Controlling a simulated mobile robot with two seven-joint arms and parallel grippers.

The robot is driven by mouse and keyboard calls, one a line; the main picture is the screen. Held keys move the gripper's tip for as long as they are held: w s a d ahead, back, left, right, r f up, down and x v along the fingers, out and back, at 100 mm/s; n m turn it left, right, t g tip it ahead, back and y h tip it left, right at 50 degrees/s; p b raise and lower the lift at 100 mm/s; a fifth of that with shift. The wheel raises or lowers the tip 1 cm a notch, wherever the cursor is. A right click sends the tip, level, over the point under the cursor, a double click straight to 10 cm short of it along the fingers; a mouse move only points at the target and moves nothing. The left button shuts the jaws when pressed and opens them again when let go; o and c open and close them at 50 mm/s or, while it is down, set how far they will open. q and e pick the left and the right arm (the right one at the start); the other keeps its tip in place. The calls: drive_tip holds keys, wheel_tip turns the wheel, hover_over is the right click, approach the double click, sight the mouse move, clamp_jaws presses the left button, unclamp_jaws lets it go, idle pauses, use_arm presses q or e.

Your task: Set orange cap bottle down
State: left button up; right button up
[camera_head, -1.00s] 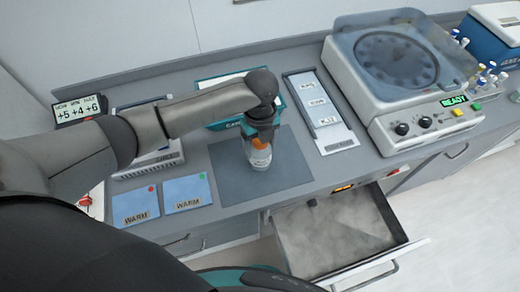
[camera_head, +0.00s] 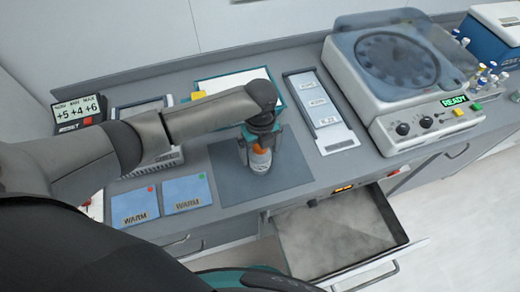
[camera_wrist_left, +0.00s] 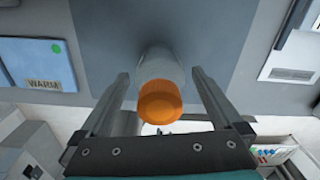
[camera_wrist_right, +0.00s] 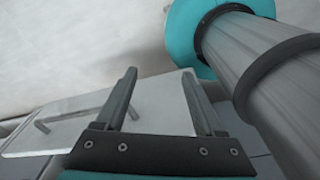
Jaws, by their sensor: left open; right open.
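The orange cap bottle (camera_head: 259,161) stands on the dark grey mat (camera_head: 290,172) on the counter. Its orange cap (camera_wrist_left: 160,101) and pale body show between the fingers in the left wrist view. My left gripper (camera_head: 257,158) is over the bottle from above, with its fingers open on either side and a gap to the cap. My right gripper (camera_wrist_right: 158,100) is open and empty in its own wrist view, and it is not in the head view.
Two blue WARM pads (camera_head: 134,207) lie left of the mat. A label tray (camera_head: 320,112) and a centrifuge reading READY (camera_head: 395,80) stand to the right. An open frosty drawer (camera_head: 340,232) juts out below the counter. A teal-edged tray (camera_head: 225,87) lies behind.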

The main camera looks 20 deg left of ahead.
use_arm(q)
drive_tip(key=shift+r, duration=0.1)
wheel_tip(320, 180, up, 12)
drive_tip(key=shift+r+p, duration=0.1)
drive_tip(key=shift+p, duration=0.5)
